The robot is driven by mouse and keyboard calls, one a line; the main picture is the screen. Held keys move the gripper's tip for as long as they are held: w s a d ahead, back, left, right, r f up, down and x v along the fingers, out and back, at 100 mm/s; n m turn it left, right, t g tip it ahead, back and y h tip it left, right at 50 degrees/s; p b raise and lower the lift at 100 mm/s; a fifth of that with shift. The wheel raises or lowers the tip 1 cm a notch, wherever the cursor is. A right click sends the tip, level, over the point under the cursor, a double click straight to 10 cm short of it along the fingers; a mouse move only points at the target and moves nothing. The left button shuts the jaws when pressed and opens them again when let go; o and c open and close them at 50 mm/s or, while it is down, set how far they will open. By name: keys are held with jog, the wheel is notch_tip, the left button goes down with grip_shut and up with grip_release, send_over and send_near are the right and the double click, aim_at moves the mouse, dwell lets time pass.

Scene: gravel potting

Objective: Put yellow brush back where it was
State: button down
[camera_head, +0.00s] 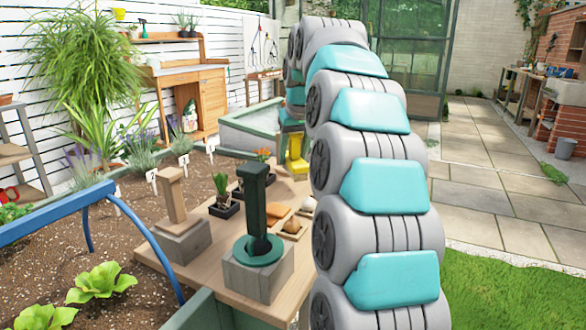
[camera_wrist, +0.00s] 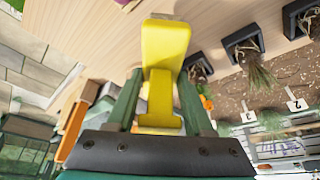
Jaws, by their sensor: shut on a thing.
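The yellow brush (camera_wrist: 166,52) is between the two green fingers of my gripper (camera_wrist: 159,95) in the wrist view. My gripper is shut on it, and its wide yellow end points away from the palm. In the head view the yellow brush (camera_head: 297,160) shows beside my arm, at the far end of the wooden table (camera_head: 205,287). I cannot tell whether it touches the table. A green tool (camera_head: 255,205) stands upright on a grey block (camera_head: 257,280), and a wooden one (camera_head: 172,195) on another block (camera_head: 178,245). My arm hides the table's right part.
Small black pots with plants (camera_head: 224,208) stand mid-table. Tan pieces and stones (camera_head: 291,225) lie right of the green tool. A planting bed (camera_head: 120,245) with a blue tube (camera_head: 50,212) borders the table's left side. Black pots (camera_wrist: 243,45) show right of the brush.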

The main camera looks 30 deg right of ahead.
aim_at(295, 159)
jog(key=shift+f, duration=1.8)
jog(key=shift+c, duration=1.4)
grip_release()
jog(key=shift+f, duration=0.1)
jog(key=v, duration=1.2)
